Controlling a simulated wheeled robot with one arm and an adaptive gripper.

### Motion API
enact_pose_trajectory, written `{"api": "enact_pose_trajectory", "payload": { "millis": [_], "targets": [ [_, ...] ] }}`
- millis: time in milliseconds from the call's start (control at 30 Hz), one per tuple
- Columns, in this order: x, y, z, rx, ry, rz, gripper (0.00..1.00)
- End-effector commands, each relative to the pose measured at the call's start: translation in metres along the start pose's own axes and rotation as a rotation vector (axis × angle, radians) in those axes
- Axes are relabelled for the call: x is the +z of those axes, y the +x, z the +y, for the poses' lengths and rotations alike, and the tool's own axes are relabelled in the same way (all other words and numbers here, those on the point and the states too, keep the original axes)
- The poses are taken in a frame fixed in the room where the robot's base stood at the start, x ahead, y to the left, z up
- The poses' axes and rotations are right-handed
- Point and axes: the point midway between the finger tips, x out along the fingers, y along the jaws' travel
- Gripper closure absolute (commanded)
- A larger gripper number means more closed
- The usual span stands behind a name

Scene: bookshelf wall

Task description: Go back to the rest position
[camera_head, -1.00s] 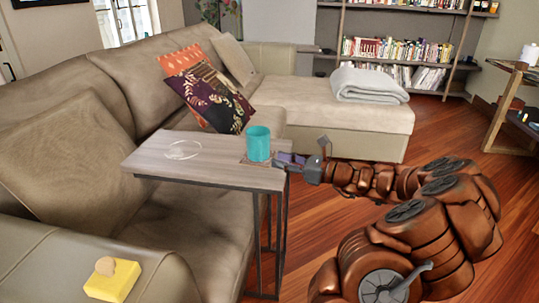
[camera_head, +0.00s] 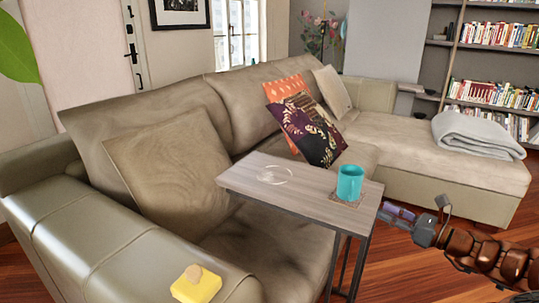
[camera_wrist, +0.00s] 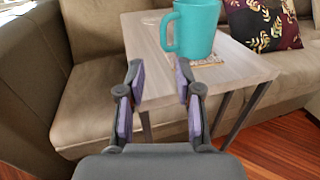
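My gripper (camera_head: 402,214) is off the right end of the side table (camera_head: 240,180) in the head view, at about the height of its top. In the wrist view my gripper (camera_wrist: 158,85) has its two purple-padded fingers apart with nothing between them. A teal mug (camera_head: 350,182) stands upright on a patterned coaster (camera_head: 345,200) near the right end of the table, apart from the fingers. The mug (camera_wrist: 196,25) shows ahead of the fingers in the wrist view, its handle to the left.
A beige sofa (camera_head: 150,110) stands behind and left of the table. A yellow block (camera_head: 196,286) with a tan piece on top sits on its armrest. A clear ring (camera_head: 274,175) lies on the table. A folded grey blanket (camera_head: 478,132) lies on the chaise. Wooden floor (camera_head: 395,265) is open at right.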

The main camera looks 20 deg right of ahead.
Motion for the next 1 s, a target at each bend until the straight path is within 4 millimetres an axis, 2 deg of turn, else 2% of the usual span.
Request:
{"api": "enact_pose_trajectory", "payload": {
  "millis": [167, 267, 367, 500, 633, 800, 1000],
  "targets": [
    [0.011, 0.011, 0.011, 0.036, -0.026, 0.012, 0.66],
    [0.032, 0.030, 0.034, 0.111, -0.083, 0.036, 0.66],
    [0.056, 0.056, 0.071, 0.223, -0.168, 0.073, 0.66],
    [0.089, 0.086, 0.133, 0.404, -0.309, 0.124, 0.66],
    [0.115, 0.103, 0.193, 0.581, -0.452, 0.170, 0.66],
    [0.141, 0.108, 0.265, 0.806, -0.640, 0.220, 0.66],
    [0.166, 0.093, 0.335, 1.062, -0.860, 0.266, 0.66]
  ]
}}
